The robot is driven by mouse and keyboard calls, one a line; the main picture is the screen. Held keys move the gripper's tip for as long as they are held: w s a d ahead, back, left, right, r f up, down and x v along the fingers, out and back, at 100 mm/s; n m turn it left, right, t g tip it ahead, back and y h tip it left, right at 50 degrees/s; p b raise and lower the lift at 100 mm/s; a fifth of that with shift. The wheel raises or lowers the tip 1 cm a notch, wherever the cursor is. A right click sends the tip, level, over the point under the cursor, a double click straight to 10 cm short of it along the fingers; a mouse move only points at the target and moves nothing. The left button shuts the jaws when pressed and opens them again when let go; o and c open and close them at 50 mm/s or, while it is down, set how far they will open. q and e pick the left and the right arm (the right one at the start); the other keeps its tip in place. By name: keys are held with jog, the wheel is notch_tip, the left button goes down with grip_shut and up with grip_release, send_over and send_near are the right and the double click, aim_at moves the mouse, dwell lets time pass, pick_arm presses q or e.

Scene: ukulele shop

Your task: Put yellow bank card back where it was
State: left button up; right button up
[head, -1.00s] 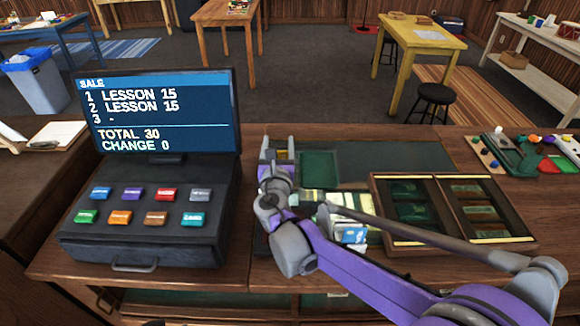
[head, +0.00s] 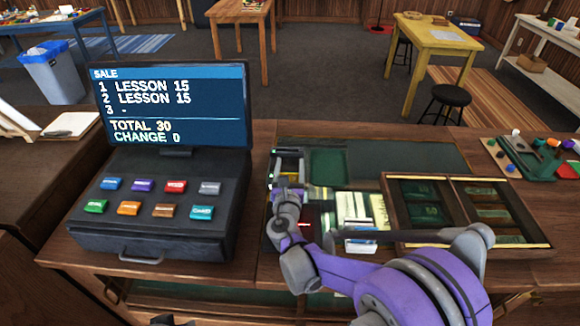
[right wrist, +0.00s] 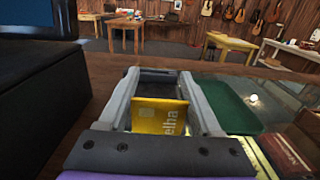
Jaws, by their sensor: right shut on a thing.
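The yellow bank card (right wrist: 160,115) shows in the right wrist view, upright between the fingers of my right gripper (right wrist: 158,100). In the head view my right gripper (head: 289,165) is over the left part of the dark green counter mat (head: 400,155), between the cash register and a small green tray (head: 327,168). The gripper is shut on the card. The card is hard to make out in the head view, and whether its lower edge touches anything is hidden.
The cash register (head: 150,240) stands close on the left. Right of the gripper lie pale banknotes or slips (head: 355,208) and a blue and white card (head: 360,245). An open wooden case (head: 450,210) with green notes stands further right. Craft items (head: 540,155) lie at the far right.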

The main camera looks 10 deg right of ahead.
jog(key=shift+f, duration=0.1)
jog(key=o, duration=0.9)
jog(key=shift+f, duration=0.1)
jog(key=shift+c, duration=0.2)
jog(key=o, duration=0.4)
jog(key=shift+o, duration=0.2)
